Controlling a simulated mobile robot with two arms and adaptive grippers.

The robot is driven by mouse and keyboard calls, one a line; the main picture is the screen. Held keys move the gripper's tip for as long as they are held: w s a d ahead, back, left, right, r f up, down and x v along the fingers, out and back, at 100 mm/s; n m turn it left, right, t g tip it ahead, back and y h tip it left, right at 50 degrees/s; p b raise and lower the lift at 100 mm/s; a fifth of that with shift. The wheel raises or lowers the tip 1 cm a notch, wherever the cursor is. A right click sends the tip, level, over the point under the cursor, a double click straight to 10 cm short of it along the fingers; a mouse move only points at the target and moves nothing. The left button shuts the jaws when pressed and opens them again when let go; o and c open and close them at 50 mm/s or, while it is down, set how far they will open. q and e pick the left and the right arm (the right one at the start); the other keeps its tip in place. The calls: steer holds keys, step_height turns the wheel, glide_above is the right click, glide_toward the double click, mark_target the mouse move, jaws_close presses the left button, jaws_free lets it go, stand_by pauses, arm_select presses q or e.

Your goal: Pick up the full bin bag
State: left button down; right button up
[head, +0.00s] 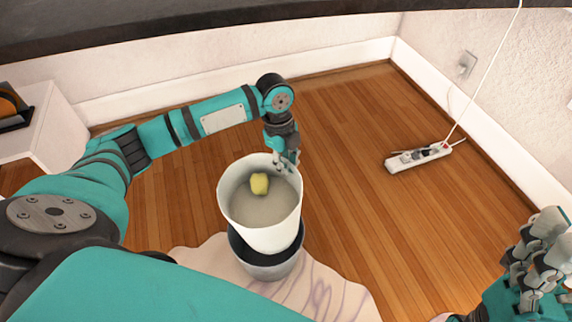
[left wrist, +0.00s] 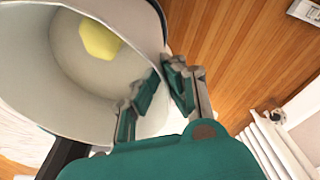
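The white bin bag (head: 262,238) looks like a round, open-topped liner with a yellow crumpled item (head: 259,184) inside. It stands partly up out of a dark grey bin (head: 268,264). My left gripper (head: 287,162) is at the bag's far right rim. In the left wrist view the left gripper (left wrist: 162,72) has one finger inside the bag (left wrist: 60,100) and one outside, with the rim pinched between the fingertips. My right gripper (head: 540,250) is at the right edge of the head view, away from the bag, and seems empty. Its opening is unclear.
A pale patterned rug (head: 325,290) lies around the bin. A white power strip (head: 418,157) with a cord is on the wooden floor (head: 350,150) at the right, by the wall. A white cabinet (head: 55,130) stands at the left. The floor beyond the bin is clear.

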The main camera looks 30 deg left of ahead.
arm_select(q)
steer(key=shift+r+p, duration=3.1)
steer(key=shift+r, duration=0.3)
